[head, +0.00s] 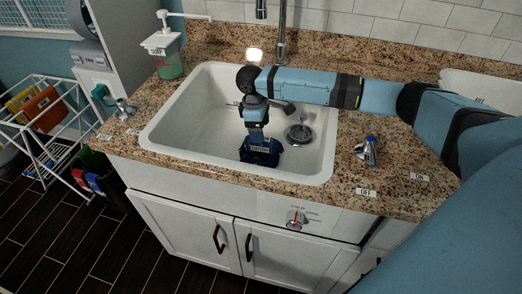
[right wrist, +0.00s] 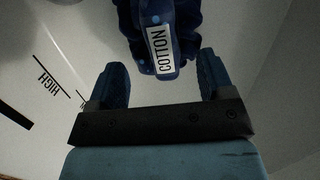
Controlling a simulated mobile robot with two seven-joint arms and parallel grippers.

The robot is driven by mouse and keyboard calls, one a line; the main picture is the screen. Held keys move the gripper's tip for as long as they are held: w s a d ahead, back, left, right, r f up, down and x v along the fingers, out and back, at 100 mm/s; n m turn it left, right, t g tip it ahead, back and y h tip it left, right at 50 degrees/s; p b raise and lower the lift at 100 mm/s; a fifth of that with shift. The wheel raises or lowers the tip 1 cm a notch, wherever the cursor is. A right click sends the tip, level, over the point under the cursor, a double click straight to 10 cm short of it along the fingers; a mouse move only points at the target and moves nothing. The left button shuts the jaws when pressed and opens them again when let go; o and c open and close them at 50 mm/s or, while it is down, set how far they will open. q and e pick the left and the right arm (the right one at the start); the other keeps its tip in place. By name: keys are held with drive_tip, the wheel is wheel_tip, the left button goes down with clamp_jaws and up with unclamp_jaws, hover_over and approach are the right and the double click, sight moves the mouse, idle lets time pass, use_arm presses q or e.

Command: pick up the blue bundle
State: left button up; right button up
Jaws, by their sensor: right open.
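The blue bundle (head: 262,156), dark blue with a white COTTON label, lies in the white sink (head: 181,115) near its front wall. In the right wrist view the bundle (right wrist: 188,22) is at the top centre, its labelled end lying across the gap between the fingers. My right gripper (head: 257,138) points down into the sink at the bundle. In the right wrist view this gripper (right wrist: 161,66) is open, with a visible gap between each finger and the bundle. The bundle's far end is cut off there. My left gripper is out of view.
The faucet (head: 282,40) rises behind the sink, and the drain (head: 299,134) is right of the bundle. A soap dispenser (head: 168,60) stands back left. Tap handles (head: 367,150) sit on the granite counter. A drying rack (head: 45,135) is on the left.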

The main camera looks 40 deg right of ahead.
sight(261, 147)
wheel_tip(261, 147, down, 4)
drive_tip(key=shift+s+f+b, duration=0.15)
drive_tip(key=shift+f+b, duration=0.05)
drive_tip(key=shift+b, duration=0.15)
drive_tip(key=c, duration=1.3)
